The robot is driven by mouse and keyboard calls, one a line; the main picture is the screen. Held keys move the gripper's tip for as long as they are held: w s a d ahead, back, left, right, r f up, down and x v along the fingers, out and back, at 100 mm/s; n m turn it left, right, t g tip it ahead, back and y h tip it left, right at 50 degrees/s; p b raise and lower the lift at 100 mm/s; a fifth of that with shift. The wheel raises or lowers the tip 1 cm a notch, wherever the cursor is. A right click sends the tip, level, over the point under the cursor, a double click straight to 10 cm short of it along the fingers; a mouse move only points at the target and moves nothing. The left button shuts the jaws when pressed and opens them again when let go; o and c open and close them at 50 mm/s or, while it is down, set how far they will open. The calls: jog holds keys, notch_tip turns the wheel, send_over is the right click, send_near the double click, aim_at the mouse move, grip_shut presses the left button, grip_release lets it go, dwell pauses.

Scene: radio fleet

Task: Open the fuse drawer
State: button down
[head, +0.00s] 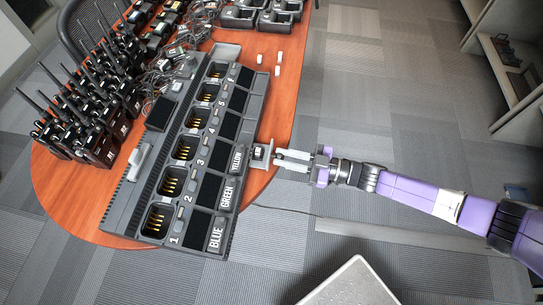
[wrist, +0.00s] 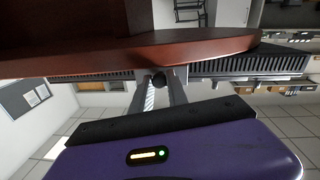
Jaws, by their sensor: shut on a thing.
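The grey multi-bay charger (head: 190,150) lies across the wooden table, its numbered bays bearing labels such as BLUE, GREEN and YELLOW. A small grey fuse drawer (head: 263,163) sticks out from the charger's right long side, beside the YELLOW label, with a small pale item inside. My gripper (head: 279,157) is at the drawer's outer end, its fingers shut on the drawer's knob. In the wrist view the fingers (wrist: 163,88) close around the dark round knob (wrist: 158,81), in front of the charger's ribbed side.
The wooden table (head: 70,195) holds several handheld radios (head: 90,110) at the left, a tangle of cables (head: 170,70) and more chargers (head: 240,16) at the back. Small white pieces (head: 278,64) lie near the table's right edge. Carpeted floor to the right is open.

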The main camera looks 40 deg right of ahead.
jog(key=shift+s+d, duration=0.2)
jog(key=c, duration=1.3)
grip_release()
jog(key=b+v, duration=0.1)
jog(key=v, duration=0.7)
